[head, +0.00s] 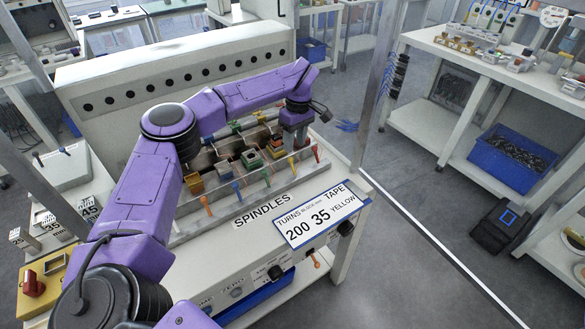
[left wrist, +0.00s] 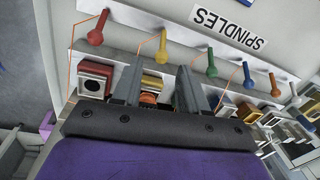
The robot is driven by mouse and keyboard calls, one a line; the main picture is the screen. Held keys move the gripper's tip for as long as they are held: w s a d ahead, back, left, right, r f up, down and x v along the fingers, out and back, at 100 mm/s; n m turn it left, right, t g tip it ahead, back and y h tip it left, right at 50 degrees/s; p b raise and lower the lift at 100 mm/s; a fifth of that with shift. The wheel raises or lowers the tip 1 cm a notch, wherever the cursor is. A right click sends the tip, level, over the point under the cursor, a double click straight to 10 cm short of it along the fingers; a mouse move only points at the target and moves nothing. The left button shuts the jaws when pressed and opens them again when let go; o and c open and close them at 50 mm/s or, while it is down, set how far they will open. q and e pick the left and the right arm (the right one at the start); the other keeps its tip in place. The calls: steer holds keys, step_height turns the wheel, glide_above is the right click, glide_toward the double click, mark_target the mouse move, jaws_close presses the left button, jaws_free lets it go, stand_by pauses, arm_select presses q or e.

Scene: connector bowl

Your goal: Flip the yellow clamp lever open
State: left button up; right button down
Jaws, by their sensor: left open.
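The yellow clamp lever (head: 291,164) stands up along the front rail of the spindle machine, between a green lever and a red lever. It also shows in the left wrist view (left wrist: 162,48), just beyond and between my fingertips. My left gripper (head: 296,140) points down over the machine, just behind the yellow lever. In the left wrist view its two fingers (left wrist: 158,72) are apart, with a yellowish block (left wrist: 153,83) seen between them. I see no contact with the lever. My right gripper is not in view.
Red (left wrist: 97,34), green (left wrist: 211,66), blue (left wrist: 248,78) and orange (left wrist: 273,90) levers share the rail. Blocks sit behind it. A sign (head: 320,216) reads turns 200, 35, tape yellow. A glass panel edge and post stand right of the machine.

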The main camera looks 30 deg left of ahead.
mark_target(292, 159)
arm_select(q)
steer(key=f, duration=0.3)
steer(key=f+p, duration=0.1)
steer(key=f, duration=0.2)
steer(key=s+f, duration=0.1)
steer(key=f, duration=0.2)
steer(key=shift+a+p, duration=0.2)
steer(key=shift+p, duration=0.2)
steer(key=shift+s, duration=0.1)
jaws_close()
